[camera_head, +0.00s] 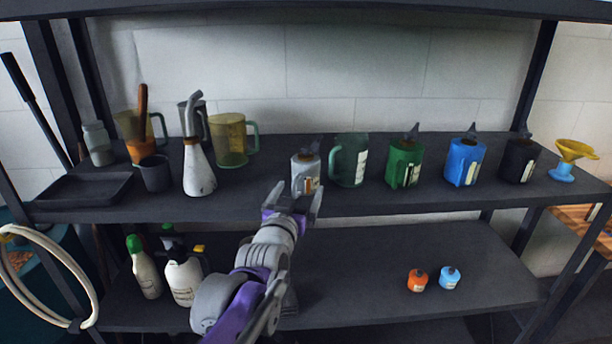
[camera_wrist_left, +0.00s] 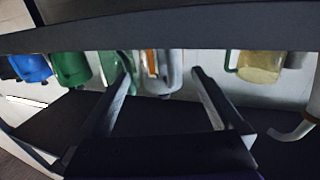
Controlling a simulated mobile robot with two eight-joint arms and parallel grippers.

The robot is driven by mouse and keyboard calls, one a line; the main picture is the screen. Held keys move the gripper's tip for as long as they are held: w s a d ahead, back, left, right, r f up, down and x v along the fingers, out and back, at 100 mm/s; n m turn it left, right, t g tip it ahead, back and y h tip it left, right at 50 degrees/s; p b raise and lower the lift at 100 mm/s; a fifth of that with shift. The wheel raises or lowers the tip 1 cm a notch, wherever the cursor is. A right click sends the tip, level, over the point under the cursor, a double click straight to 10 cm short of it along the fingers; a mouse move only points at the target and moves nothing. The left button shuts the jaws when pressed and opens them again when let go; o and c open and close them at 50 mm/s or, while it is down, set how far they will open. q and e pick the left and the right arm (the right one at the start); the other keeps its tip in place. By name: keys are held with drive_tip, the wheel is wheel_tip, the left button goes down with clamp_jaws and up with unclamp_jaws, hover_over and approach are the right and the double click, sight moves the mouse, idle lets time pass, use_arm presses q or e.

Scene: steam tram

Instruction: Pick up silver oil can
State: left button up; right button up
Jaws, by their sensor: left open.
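The silver oil can (camera_head: 306,170) stands upright on the upper shelf, between the yellow jug and the dark green jug. In the left wrist view the silver can (camera_wrist_left: 158,82) shows upside down, in the gap between my fingers. My left gripper (camera_head: 297,193) is open in front of the can at the shelf's front edge, its fingertips pointing at it. The left wrist view shows its two fingers (camera_wrist_left: 160,88) apart, with nothing held. The gripper hides part of the can's lower front in the head view. My right gripper is not in view.
The dark green jug (camera_head: 349,160) stands close to the right of the can, then green (camera_head: 404,163), blue (camera_head: 464,162) and black (camera_head: 519,161) cans. The yellow jug (camera_head: 229,139) and white long-spouted can (camera_head: 198,168) stand left. The lower shelf (camera_head: 350,265) is below my arm.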

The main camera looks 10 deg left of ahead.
sight(303, 180)
use_arm(q)
drive_tip(key=w, duration=0.5)
drive_tip(key=shift+a+r, duration=0.1)
drive_tip(key=shift+s, duration=0.1)
drive_tip(key=c, duration=1.4)
drive_tip(key=shift+o, duration=0.2)
drive_tip(key=shift+r, duration=0.1)
wheel_tip(303, 180, up, 10)
drive_tip(key=shift+f+p, duration=0.1)
drive_tip(key=shift+p, duration=0.55)
drive_tip(key=o, duration=0.9)
clamp_jaws()
